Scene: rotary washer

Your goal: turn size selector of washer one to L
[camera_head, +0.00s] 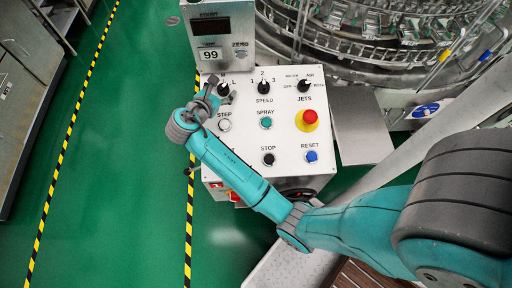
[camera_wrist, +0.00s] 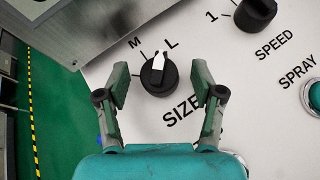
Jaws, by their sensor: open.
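The size selector (camera_wrist: 159,78) is a black round knob with a white pointer on the white panel, above the word SIZE in the wrist view. Its pointer is directed up the picture, between the M and L marks. In the head view the size selector (camera_head: 223,90) is at the panel's upper left, partly hidden by my gripper (camera_head: 212,88). In the wrist view my gripper (camera_wrist: 160,84) is open, with one finger on either side of the knob. Both fingers look apart from it, and the depth gap cannot be told.
The speed knob (camera_wrist: 256,14) and green spray button (camera_wrist: 314,96) lie right of the selector. A metal display box (camera_head: 214,36) rises behind the panel (camera_head: 240,144). A red emergency button (camera_head: 308,118) is further right. Green floor is clear to the left.

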